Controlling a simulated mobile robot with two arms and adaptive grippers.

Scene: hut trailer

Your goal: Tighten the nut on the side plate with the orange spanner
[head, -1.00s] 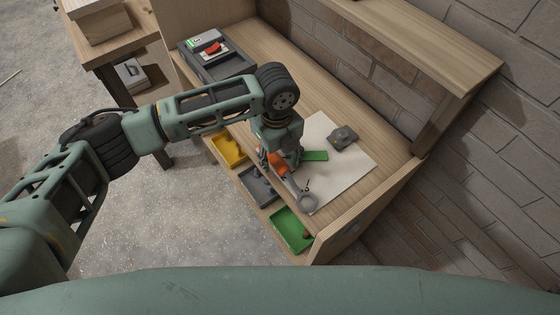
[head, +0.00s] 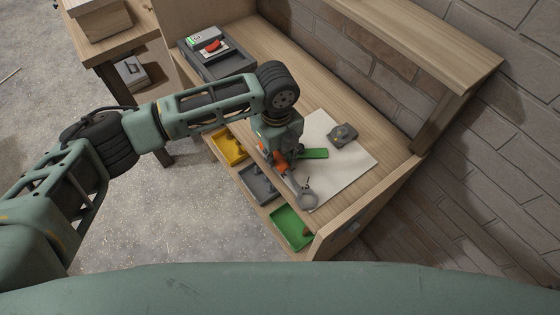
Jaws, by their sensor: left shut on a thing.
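My left gripper (head: 284,160) is low over the front of the workbench and shut on the orange spanner (head: 305,197). The spanner's orange handle is partly hidden by the gripper, and its grey ring end points toward the front right, near the edge of the white sheet. A grey plate with a raised dark middle (head: 343,135) lies on the sheet, behind and to the right of the gripper; it may be the side plate with its nut, but it is too small to tell. The spanner is apart from it. My right gripper is out of view.
A green strip (head: 313,154) lies on the white sheet (head: 352,170) beside the gripper. Yellow (head: 232,159), grey (head: 248,176) and green (head: 283,219) trays sit along the bench front. A dark case (head: 214,67) stands at the back left. A shelf (head: 440,45) overhangs the right.

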